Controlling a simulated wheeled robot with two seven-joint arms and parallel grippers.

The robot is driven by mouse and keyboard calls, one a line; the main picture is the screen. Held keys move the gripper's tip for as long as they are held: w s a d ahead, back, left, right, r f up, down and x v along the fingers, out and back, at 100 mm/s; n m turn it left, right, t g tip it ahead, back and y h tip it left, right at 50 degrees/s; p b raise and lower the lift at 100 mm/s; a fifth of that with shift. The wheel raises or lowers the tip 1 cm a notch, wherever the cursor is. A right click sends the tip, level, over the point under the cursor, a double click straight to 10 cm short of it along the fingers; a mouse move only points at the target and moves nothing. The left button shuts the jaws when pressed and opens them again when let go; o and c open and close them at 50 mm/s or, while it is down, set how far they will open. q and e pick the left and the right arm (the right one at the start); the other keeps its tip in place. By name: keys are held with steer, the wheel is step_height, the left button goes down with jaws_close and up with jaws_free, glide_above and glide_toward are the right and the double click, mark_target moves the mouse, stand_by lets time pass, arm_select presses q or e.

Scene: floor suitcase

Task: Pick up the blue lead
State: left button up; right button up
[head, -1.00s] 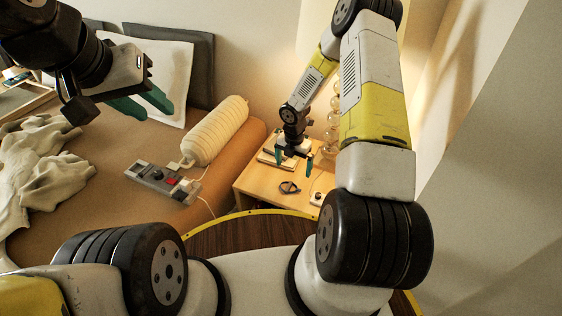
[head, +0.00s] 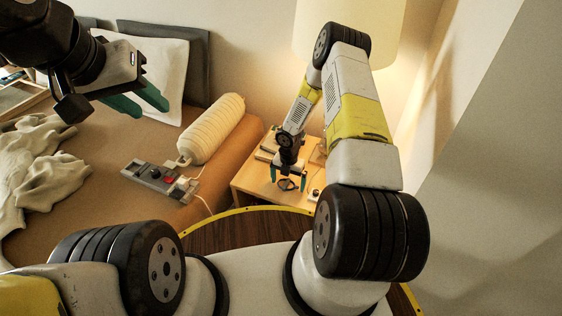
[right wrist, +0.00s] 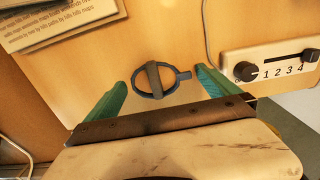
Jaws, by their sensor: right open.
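The blue lead (head: 286,185) is a small dark blue-grey coil with a band across it, lying on the wooden nightstand top (head: 247,179). It also shows in the right wrist view (right wrist: 136,87), ahead of and between my fingers. My right gripper (head: 287,179) is open above the nightstand, its green fingertips on either side of the lead in the head view. In the right wrist view the open fingers (right wrist: 160,82) are empty; whether they touch the tabletop I cannot tell. My left gripper (head: 146,102) is over the bed, its green fingers apart and nothing between them.
A book (right wrist: 62,22) lies at the nightstand's back left. A white box with a knob and slider (right wrist: 272,65) stands right of the lead. A grey control box (head: 160,178), a ribbed cream bolster (head: 212,130) and a crumpled cloth (head: 38,165) lie on the bed.

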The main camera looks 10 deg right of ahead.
steer(key=c, duration=1.2)
steer(key=shift+c, duration=0.2)
steer(key=shift+r, duration=0.2)
